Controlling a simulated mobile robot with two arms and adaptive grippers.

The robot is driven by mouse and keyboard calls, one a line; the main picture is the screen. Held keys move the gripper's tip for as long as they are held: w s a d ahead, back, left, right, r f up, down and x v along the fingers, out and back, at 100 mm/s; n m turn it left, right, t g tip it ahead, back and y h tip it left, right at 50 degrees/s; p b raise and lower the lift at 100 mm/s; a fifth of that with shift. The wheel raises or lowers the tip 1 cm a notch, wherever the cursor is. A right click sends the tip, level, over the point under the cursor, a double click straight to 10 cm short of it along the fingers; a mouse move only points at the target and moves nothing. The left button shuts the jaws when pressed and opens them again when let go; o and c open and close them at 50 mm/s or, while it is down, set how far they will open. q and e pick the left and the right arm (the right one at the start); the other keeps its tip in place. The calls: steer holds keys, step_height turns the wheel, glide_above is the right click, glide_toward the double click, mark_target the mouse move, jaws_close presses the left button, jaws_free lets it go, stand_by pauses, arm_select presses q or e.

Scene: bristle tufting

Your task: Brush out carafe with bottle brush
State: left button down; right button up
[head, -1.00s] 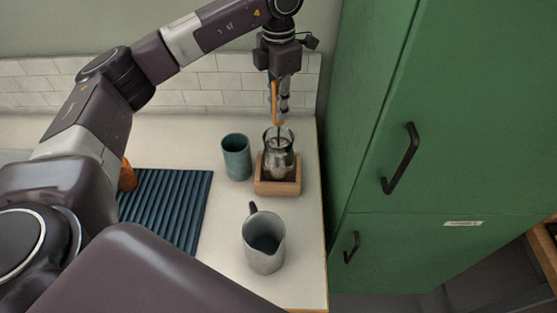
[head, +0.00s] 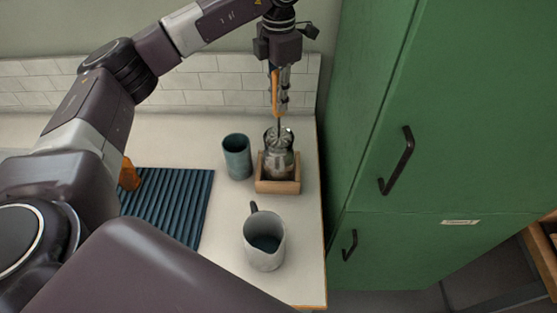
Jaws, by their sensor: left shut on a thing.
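My left gripper (head: 280,98) points down above the carafe and is shut on the bottle brush. The brush has an orange handle (head: 275,92) and a thin stem, with pale bristles (head: 279,137) at the carafe's mouth. I cannot tell exactly how far the bristles reach inside. The glass carafe (head: 279,165) stands upright in a square wooden holder (head: 278,187) on the counter. My right gripper is out of view.
A teal cup (head: 237,157) stands close left of the carafe. A grey pitcher (head: 264,243) stands nearer me. A dark blue ribbed mat (head: 172,205) and an orange-brown object (head: 129,175) lie left. Green cabinets (head: 440,120) border the counter (head: 310,235) on the right.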

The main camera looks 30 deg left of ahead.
arm_select(q)
steer(key=shift+r+p, duration=0.7)
steer(key=shift+r, duration=0.6)
steer(key=shift+f+b, duration=1.65)
steer(key=shift+f, duration=0.95)
steer(key=shift+s+d, duration=0.1)
steer(key=shift+s, duration=0.1)
steer(key=shift+s+d, duration=0.1)
steer(key=shift+s, duration=0.15)
steer(key=shift+s+a, duration=0.3)
steer(key=shift+s, duration=0.15)
steer(key=shift+r, duration=0.1)
